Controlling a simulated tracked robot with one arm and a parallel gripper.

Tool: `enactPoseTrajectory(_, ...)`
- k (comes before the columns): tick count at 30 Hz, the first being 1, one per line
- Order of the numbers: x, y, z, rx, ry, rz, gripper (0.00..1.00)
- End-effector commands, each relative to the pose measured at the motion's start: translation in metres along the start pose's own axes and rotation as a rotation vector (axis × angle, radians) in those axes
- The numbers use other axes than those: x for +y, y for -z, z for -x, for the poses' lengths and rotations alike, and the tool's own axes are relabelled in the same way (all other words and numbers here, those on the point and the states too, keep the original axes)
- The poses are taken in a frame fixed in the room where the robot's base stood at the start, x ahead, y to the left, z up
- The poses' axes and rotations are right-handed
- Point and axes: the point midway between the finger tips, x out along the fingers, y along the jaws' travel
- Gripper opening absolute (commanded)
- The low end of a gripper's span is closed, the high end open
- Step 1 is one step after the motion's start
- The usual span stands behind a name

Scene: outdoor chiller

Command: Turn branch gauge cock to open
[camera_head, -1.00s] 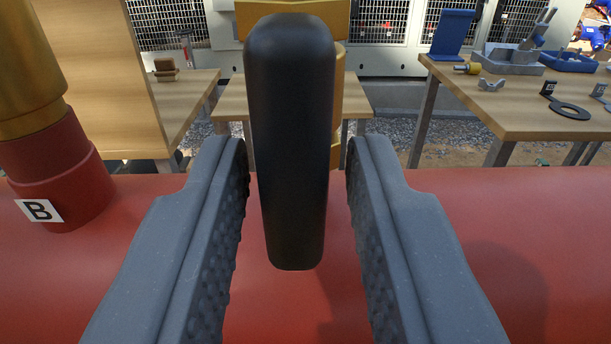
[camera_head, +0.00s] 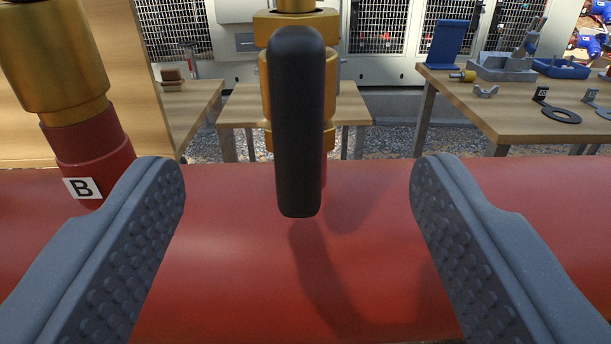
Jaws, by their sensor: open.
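The branch gauge cock has a black lever handle (camera_head: 297,130) that hangs vertically in the middle of the view, in front of its brass body (camera_head: 328,92). The cock stands over a large red pipe (camera_head: 230,265). My gripper (camera_head: 297,190) is open wide, with one ridged grey finger on each side of the handle. Both fingers are well apart from the handle and nothing is between their pads but the view of the pipe and the handle's lower end beyond.
At left, a brass fitting (camera_head: 60,65) stands on a red stub with a "B" label (camera_head: 82,188). Behind are a wooden panel, small tables and a right-hand table (camera_head: 520,115) with tools and a blue stand (camera_head: 447,45). A grey chiller unit stands at the back.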

Motion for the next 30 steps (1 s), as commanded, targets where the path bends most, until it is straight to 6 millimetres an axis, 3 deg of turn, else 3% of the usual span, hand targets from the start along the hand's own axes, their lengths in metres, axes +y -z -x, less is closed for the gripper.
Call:
enactPoseTrajectory(10,0.0,-0.001,0.033,0.002,0.0,0.001,0.64)
enactPoseTrajectory(25,-0.001,0.0,0.041,0.001,0.0,0.0,0.64)
enactPoseTrajectory(30,-0.002,-0.001,0.063,0.001,0.004,-0.003,0.64)
